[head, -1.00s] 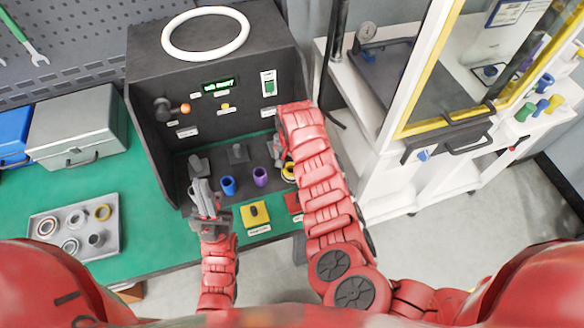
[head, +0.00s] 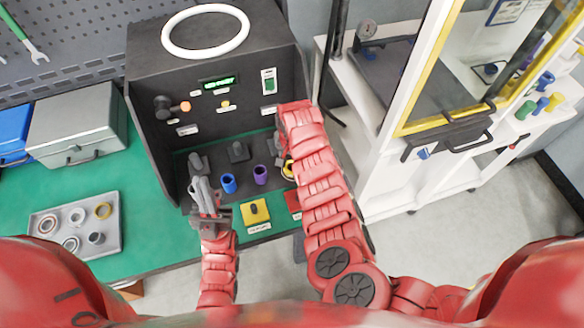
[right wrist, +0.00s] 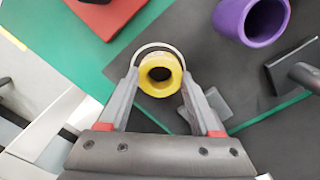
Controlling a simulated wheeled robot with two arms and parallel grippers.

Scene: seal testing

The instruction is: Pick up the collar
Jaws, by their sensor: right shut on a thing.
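The yellow collar (right wrist: 161,74), a short ring with a dark bore, sits between the fingertips of my right gripper (right wrist: 160,78) in the right wrist view. The gripper is shut on it. A thin pale ring (right wrist: 158,46) shows around its far side. In the head view only a sliver of the yellow collar (head: 288,168) shows; my right arm hides most of it and the gripper. My left gripper (head: 203,195) is at the left front of the dark test stand, left of a blue cup (head: 228,184). Its finger gap is unclear.
A purple cup (head: 260,174) stands beside the collar and also shows in the right wrist view (right wrist: 251,18). Yellow (head: 255,212) and red (head: 293,202) pads lie in front. The dark stand (head: 150,95) walls in the area. A grey tray (head: 75,254) holds several rings at left.

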